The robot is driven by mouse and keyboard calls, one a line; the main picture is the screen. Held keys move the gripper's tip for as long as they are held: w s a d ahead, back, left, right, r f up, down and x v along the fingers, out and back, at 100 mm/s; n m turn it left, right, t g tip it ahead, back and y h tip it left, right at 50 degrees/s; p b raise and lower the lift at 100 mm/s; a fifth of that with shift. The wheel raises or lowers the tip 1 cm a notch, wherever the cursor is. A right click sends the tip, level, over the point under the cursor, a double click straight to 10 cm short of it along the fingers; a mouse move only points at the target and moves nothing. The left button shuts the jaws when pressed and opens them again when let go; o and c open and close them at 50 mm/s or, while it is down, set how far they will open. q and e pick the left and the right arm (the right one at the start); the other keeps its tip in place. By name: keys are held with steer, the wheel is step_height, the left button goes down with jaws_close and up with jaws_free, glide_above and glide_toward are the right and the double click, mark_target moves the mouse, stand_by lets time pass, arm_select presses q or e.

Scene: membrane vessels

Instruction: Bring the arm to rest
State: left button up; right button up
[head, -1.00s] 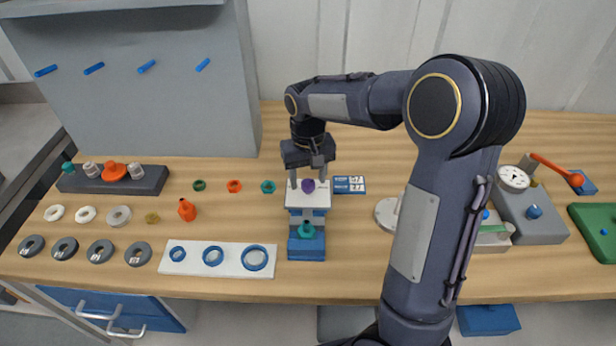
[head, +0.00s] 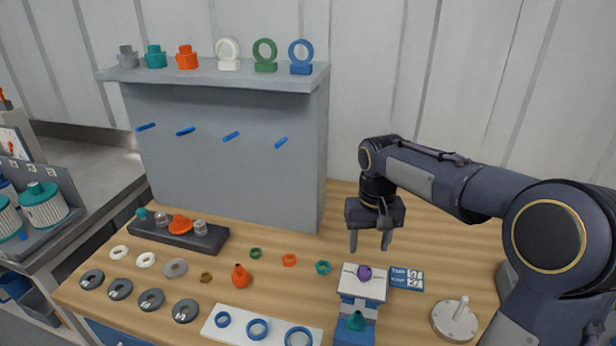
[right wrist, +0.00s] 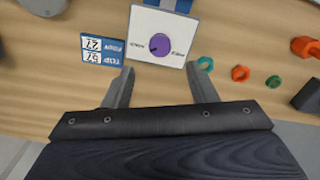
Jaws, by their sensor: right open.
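My right gripper (head: 370,241) is open and empty, held above the table behind a small stand with a white top plate (head: 350,284) and a purple knob (head: 364,272). In the right wrist view my right gripper (right wrist: 163,88) has its two fingers spread apart, with the white plate (right wrist: 142,22) and purple knob (right wrist: 160,44) beyond them. The fingers do not touch the knob. My right arm (head: 470,190) reaches in from the right side. My left gripper does not show.
A blue display card (head: 407,279) lies beside the stand. A grey round base with a peg (head: 455,320) is at the right. A grey panel with a shelf (head: 215,76) rises behind.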

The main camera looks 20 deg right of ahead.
steer(key=shift+s, duration=0.1)
steer(key=s+a+t+y, duration=0.2)
steer(key=s+a, duration=0.1)
steer(key=s, duration=0.8)
steer(key=s+a+f+n+t+y, duration=0.1)
steer(key=s+a+t, duration=0.2)
steer(key=s, duration=0.8)
steer(key=shift+a+f+t+y, duration=0.3)
steer(key=shift+a+y, duration=0.1)
steer(key=shift+a, duration=0.3)
